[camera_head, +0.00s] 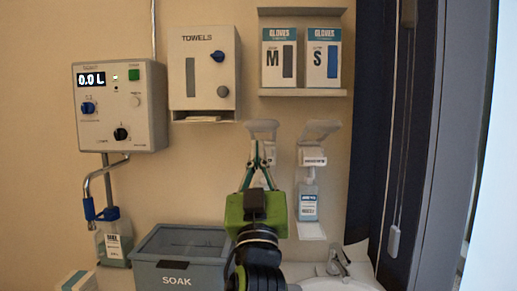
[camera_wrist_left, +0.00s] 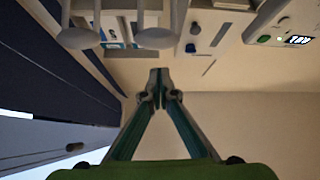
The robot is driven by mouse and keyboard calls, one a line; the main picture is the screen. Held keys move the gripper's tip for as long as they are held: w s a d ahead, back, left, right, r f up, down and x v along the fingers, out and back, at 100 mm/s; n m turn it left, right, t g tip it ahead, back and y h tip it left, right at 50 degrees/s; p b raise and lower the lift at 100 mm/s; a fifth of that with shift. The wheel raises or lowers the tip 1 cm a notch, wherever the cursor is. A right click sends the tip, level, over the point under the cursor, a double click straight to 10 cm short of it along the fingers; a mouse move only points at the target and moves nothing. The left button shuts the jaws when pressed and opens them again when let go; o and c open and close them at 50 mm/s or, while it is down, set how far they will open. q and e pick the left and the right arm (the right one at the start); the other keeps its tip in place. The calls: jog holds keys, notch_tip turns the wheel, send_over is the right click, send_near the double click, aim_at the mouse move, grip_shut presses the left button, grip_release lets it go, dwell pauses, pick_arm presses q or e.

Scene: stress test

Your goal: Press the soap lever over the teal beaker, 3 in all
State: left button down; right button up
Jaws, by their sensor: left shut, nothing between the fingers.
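Two wall dispensers with pale lever paddles hang side by side. The left dispenser's lever (camera_head: 263,126) is just above my left gripper (camera_head: 258,148), which hides most of its body. The right dispenser's lever (camera_head: 318,131) stands above a bottle of blue liquid (camera_head: 308,207). I cannot read which one is soap. My left gripper is shut and empty, fingers pointing up. In the upside-down wrist view the fingertips (camera_wrist_left: 160,82) are close to the paddle (camera_wrist_left: 155,38); I cannot tell whether they touch. No teal beaker is clearly visible; my arm may hide it. My right gripper is not in view.
A grey SOAK bin (camera_head: 180,260) stands left of my arm. A labelled bottle (camera_head: 115,245) is under a control box (camera_head: 120,105) with a bent pipe. A towel dispenser (camera_head: 203,70) and glove shelf (camera_head: 303,92) are above. A sink (camera_head: 335,284) is right.

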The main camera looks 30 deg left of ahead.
pick_arm(q)
jog(key=shift+s+d+f, duration=0.3)
jog(key=shift+s+d, duration=0.1)
jog(key=shift+s, duration=0.2)
jog(key=shift+s+d+f, duration=0.25)
jog(key=shift+s+d, duration=0.1)
jog(key=shift+s, duration=0.2)
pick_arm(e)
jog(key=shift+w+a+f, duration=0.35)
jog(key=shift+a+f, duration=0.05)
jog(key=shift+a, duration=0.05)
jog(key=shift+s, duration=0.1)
pick_arm(q)
notch_tip(320, 180, up, 8)
jog(key=w+g+h+p, duration=0.1)
jog(key=g+p, duration=0.1)
jog(key=p, duration=1.5)
jog(key=shift+w+a+g+h, duration=0.15)
jog(key=shift+a+g+h, duration=0.15)
jog(key=shift+a+h, duration=0.15)
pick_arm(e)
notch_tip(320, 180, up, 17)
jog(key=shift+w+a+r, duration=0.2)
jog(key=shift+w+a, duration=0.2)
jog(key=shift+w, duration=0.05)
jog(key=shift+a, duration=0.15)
